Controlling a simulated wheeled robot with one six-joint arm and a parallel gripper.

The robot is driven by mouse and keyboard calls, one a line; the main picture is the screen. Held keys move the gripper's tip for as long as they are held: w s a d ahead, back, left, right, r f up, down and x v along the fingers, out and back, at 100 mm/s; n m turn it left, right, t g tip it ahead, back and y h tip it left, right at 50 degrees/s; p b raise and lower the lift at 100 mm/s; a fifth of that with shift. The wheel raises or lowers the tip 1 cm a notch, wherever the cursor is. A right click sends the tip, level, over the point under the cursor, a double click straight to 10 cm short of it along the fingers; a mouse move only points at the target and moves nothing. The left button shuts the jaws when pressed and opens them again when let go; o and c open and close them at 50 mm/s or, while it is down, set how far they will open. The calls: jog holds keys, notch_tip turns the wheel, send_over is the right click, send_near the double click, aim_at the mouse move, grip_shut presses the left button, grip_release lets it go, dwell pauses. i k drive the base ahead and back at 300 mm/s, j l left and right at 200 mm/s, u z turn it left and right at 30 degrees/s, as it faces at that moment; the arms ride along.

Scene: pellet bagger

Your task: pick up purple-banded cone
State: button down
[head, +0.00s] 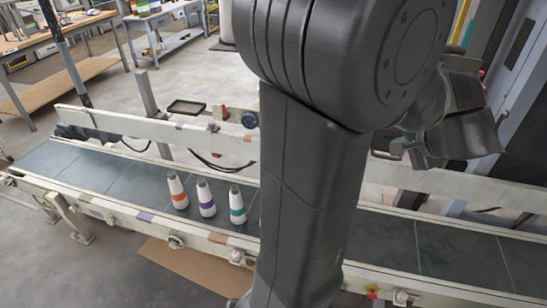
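The purple-banded cone (206,199) stands upright on the conveyor belt, left of my arm in the head view. It is white with a purple band and a grey top. It stands between an orange-banded cone (177,191) on its left and a teal-banded cone (237,206) on its right, with small gaps. My gripper (405,150) shows only in part at the right, behind my arm, well away from the cones. Its fingers are too unclear to tell whether they are open or shut.
The conveyor belt (110,183) has pale side rails (120,212) in front and behind. My arm hides the belt's middle. The belt left of the cones is clear. A flat brown sheet (190,262) lies on the floor in front. A small dark tray (186,107) stands behind.

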aim_at(207, 207)
jog(key=i+j+u, duration=0.35)
jog(key=j, duration=0.35)
jog(key=i+j+u, duration=0.35)
jog(key=i+j, duration=0.2)
jog(key=j, duration=0.05)
